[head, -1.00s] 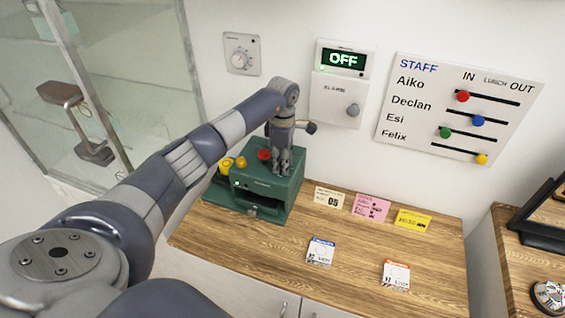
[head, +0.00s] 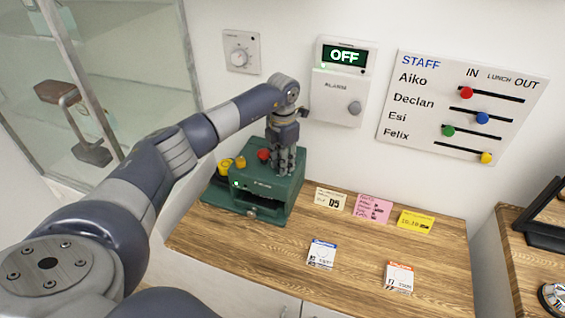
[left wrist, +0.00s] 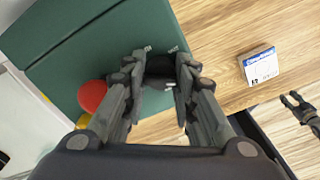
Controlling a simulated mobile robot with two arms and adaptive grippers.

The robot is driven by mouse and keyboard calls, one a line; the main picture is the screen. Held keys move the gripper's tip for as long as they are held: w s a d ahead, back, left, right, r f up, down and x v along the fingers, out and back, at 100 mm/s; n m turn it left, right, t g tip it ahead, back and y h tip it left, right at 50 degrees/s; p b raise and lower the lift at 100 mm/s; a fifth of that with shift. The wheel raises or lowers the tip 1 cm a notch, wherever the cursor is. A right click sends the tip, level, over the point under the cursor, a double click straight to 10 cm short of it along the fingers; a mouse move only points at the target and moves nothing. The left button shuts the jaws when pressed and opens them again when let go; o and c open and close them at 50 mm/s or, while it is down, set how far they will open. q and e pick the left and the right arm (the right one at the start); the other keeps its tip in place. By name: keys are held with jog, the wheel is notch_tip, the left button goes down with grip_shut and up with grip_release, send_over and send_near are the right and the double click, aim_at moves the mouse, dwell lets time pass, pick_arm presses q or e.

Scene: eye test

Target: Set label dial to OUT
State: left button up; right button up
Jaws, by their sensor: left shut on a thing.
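A green machine (head: 255,185) stands at the back left of the wooden counter. It has a red button (head: 264,154), yellow knobs (head: 240,163) and a lit green lamp on its front. My left gripper (head: 284,170) points down at the machine's top. In the left wrist view my left gripper (left wrist: 160,85) is shut on a black dial (left wrist: 160,65) on the green top. Small white marks lie around the dial, too small to read. The fingers hide most of the dial. My right gripper (left wrist: 295,103) seems to show small at the right of the wrist view, its jaws unclear.
The wall holds a round dial plate (head: 241,52), an alarm box (head: 338,95) reading OFF and a staff board (head: 455,110).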

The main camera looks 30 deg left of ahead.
pick_arm(q)
jog(key=n, duration=0.5)
jog(key=shift+n, duration=0.3)
jog(key=n, duration=0.6)
jog(key=shift+p, duration=0.3)
jog(key=shift+n, duration=0.3)
jog(key=o, duration=1.1)
notch_tip(320, 180, up, 12)
